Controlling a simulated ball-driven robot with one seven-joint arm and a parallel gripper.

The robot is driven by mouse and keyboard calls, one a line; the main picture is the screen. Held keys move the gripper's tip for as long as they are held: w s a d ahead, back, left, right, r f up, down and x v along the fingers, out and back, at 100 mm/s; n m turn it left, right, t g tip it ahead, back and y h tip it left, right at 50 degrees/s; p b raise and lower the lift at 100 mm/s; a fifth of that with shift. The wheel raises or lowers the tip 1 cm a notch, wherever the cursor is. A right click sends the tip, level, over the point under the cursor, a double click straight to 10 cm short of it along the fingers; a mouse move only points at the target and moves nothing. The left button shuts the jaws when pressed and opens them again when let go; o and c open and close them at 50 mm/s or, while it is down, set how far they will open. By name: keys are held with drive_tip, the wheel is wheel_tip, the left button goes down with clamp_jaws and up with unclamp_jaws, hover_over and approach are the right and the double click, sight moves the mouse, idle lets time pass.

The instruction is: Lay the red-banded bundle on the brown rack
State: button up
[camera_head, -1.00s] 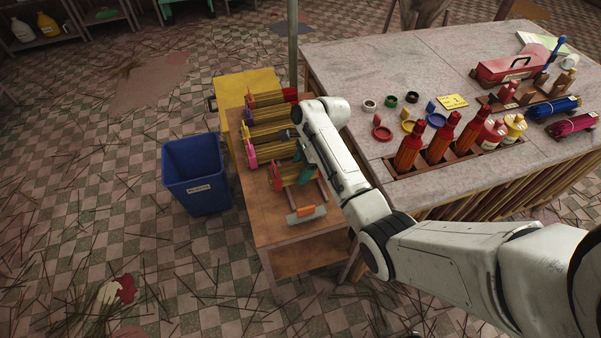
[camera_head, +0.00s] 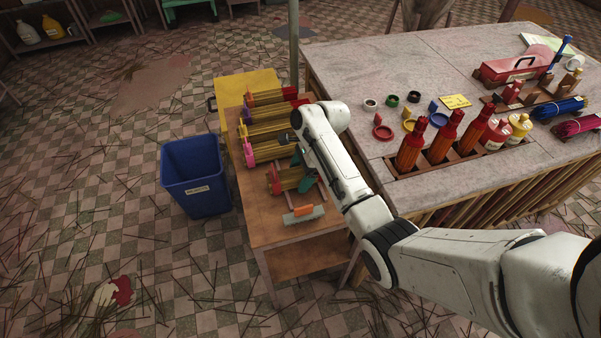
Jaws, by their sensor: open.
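The red-banded bundle (camera_head: 289,178) of yellowish sticks lies near the front of the low wooden side table, with red at its left end. It appears to rest across the brown rack (camera_head: 322,191), whose rails show just to its right; most of the rack is hidden by the bundle and my arm. My gripper (camera_head: 300,167) points down over the bundle's right part. It is open, with greenish fingers partly hidden behind my arm. Whether a finger touches the bundle cannot be told.
More bundles (camera_head: 265,131) with orange, purple and pink ends lie behind on the side table (camera_head: 262,220). A tool with an orange part (camera_head: 303,213) lies in front. A blue bin (camera_head: 195,176) stands left.

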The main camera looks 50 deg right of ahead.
drive_tip(key=p+v, duration=0.1)
drive_tip(key=v, duration=1)
drive_tip(key=shift+w, duration=0.1)
drive_tip(key=shift+d+r, duration=0.15)
drive_tip(key=shift+r, duration=0.45)
drive_tip(key=shift+s, duration=0.2)
